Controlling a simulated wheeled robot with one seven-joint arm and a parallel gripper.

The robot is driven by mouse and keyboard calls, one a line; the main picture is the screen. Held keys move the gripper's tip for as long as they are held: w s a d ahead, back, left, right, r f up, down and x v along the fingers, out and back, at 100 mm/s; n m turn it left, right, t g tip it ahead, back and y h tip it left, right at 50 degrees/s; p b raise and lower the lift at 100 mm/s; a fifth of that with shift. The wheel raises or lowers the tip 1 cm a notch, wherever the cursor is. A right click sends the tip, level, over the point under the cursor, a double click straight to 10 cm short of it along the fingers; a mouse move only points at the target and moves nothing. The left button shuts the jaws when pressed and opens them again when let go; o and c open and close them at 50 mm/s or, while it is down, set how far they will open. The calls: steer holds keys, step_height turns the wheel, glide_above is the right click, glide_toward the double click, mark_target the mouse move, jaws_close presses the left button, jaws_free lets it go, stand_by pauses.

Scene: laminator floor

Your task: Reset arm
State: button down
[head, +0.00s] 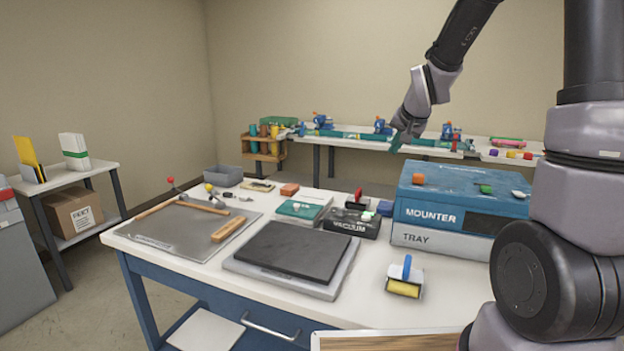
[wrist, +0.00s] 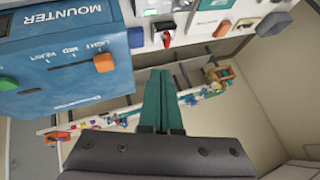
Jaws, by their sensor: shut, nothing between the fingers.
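My gripper (head: 399,140) is raised above the far side of the white-topped worktable, to the left of and above the blue mounter (head: 432,197). Its green fingers also show in the wrist view (wrist: 160,75), lying side by side and shut with nothing between them. The gripper points downward and touches nothing that I can see. The blue mounter also shows in the wrist view (wrist: 100,65), at the upper left, with its orange knob (wrist: 104,62) facing the camera.
A bench (head: 350,132) with clutter stands along the back wall. A side shelf (head: 100,172) is at left. Air above the table's left is clear.

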steer(key=s+r, duration=0.4)
steer(key=s, duration=0.5)
steer(key=s+d+r+n, duration=0.1)
steer(key=s+r, duration=0.3)
steer(key=s, duration=0.6)
steer(key=s+r+g+y, duration=0.1)
steer(key=s+r, duration=0.3)
steer(key=s, duration=0.5)
steer(key=shift+s+d+r, duration=0.2)
steer(key=shift+d+r, duration=0.05)
steer(key=shift+r, duration=0.15)
